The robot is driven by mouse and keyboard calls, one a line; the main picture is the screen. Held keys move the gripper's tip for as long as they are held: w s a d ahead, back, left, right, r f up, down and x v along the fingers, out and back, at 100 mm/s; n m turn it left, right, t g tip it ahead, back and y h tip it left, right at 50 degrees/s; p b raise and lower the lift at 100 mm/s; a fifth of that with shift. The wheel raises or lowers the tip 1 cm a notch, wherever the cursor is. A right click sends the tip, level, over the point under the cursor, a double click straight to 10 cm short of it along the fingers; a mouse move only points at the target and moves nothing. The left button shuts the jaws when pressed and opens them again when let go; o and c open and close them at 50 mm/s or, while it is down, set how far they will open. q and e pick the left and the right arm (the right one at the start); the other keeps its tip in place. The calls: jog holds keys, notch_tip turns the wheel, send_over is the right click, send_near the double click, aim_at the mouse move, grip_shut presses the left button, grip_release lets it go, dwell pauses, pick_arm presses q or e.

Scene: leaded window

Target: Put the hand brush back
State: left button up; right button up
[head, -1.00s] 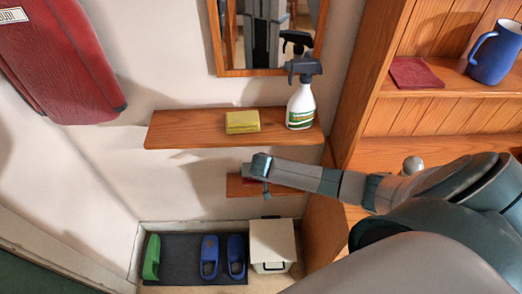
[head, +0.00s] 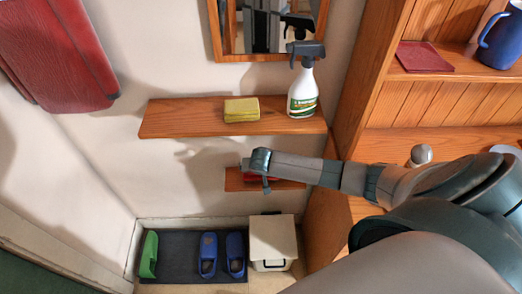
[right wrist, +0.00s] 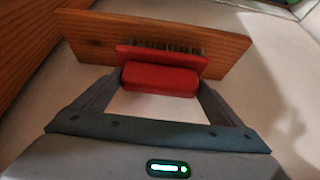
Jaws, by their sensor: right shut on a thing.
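The hand brush (right wrist: 160,78) is red with dark bristles. In the right wrist view it sits between the two fingers of my right gripper (right wrist: 153,88), which is shut on it. The brush is at the small lower wooden shelf (right wrist: 225,48); I cannot tell whether it rests on the shelf or is just above it. In the head view my right gripper (head: 262,172) is over this lower shelf (head: 233,182), and only a bit of red shows beside it; my gripper hides the rest. My left gripper is not in view.
The upper shelf (head: 175,120) holds a yellow sponge (head: 241,110) and a spray bottle (head: 303,88), close above my right gripper. A wooden cabinet (head: 365,75) stands to the right. Below are a white bin (head: 272,237), blue slippers (head: 208,253) and a dark mat (head: 180,262).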

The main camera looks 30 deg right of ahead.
jog(key=shift+f, duration=0.1)
dwell(0.3)
jog(key=o, duration=0.8)
jog(key=shift+p+v, duration=0.8)
jog(key=p+v, duration=1)
jog(key=p, duration=0.1)
jog(key=shift+r, duration=0.3)
jog(key=shift+s, duration=0.15)
